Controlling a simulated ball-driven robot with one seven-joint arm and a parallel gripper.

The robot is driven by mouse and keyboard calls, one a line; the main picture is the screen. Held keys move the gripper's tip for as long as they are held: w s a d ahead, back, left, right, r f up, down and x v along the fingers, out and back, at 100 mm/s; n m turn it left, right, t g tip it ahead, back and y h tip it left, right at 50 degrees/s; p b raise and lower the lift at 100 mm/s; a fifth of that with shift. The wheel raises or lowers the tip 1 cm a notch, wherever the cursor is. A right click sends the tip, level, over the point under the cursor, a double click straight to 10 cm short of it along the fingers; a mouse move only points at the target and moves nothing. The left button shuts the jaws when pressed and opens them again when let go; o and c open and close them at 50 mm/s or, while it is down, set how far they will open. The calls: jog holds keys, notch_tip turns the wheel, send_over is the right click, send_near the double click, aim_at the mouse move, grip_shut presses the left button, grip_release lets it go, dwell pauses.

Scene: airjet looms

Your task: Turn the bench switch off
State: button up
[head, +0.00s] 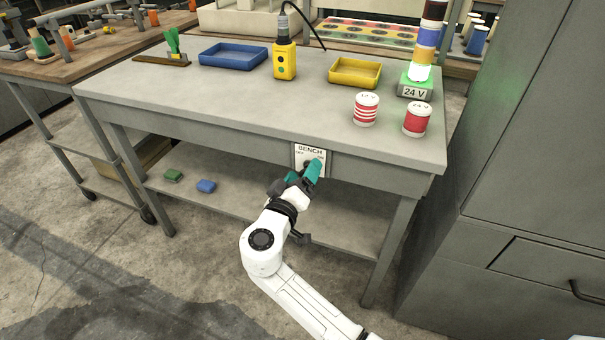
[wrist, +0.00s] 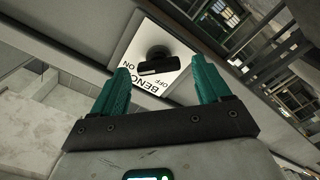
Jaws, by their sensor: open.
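The bench switch is a white plate (head: 299,154) lettered BENCH on the front edge of the grey workbench; my gripper partly covers it in the head view. In the wrist view the plate (wrist: 134,53) is tilted, with a black knob (wrist: 158,64) and lettering including BENCH and OFF. Which mark the knob points to I cannot tell for sure. My gripper (head: 313,171) has teal fingers and is right in front of the plate. In the wrist view it is open (wrist: 162,66), its fingers apart on either side of the knob. Whether they touch it is unclear.
On the benchtop (head: 230,110) are a blue tray (head: 232,62), a yellow control box (head: 285,62), a yellow tray (head: 354,82), two red-and-white cans (head: 366,109) and a lit stack light (head: 420,72). A lower shelf (head: 240,216) lies beneath. A grey cabinet (head: 510,190) stands to the right.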

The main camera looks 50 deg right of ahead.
jog(key=shift+w+d, duration=0.1)
jog(key=shift+d, duration=0.25)
jog(key=shift+c, duration=0.2)
jog(key=c, duration=1)
